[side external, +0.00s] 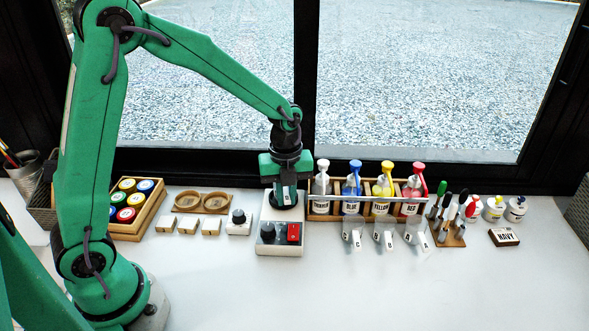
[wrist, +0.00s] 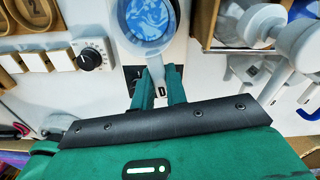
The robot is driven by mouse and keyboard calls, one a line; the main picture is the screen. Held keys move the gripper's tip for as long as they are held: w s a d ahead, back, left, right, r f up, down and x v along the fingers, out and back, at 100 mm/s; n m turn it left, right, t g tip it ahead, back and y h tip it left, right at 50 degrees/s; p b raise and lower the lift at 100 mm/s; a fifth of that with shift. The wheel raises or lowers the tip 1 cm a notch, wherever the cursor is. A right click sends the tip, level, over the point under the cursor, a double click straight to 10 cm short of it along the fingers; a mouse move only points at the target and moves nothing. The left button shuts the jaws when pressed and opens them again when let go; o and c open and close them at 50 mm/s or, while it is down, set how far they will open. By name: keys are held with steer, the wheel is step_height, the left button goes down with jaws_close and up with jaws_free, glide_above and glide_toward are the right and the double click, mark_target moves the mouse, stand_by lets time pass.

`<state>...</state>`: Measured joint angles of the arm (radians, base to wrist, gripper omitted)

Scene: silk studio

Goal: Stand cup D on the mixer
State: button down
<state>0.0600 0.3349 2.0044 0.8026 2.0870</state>
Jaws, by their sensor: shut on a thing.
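My gripper (wrist: 159,88) is shut on the handle of cup D (wrist: 158,72), one finger on each side, with the letter D showing between them. In the wrist view the cup's round bowl (wrist: 148,22) holds swirled blue and white liquid. In the side external view my gripper (side external: 284,197) points down over the back part of the mixer (side external: 282,246), a pale box with a black knob and a red switch on its front. The gripper hides most of the cup there. I cannot tell whether the cup touches the mixer.
A wooden rack (side external: 335,208) of labelled pump bottles stands close right of the mixer, with several pale cups (side external: 386,238) before it. A small knob box (side external: 238,223) stands close left, near white blocks (side external: 188,226) and paint pots (side external: 124,198). The front table is clear.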

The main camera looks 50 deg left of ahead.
steer(key=shift+f, duration=0.4)
stand_by(0.6)
steer(key=c, duration=1.3)
jaws_free()
steer(key=shift+c, duration=0.2)
steer(key=shift+r, duration=0.1)
steer(key=shift+r, duration=3.85)
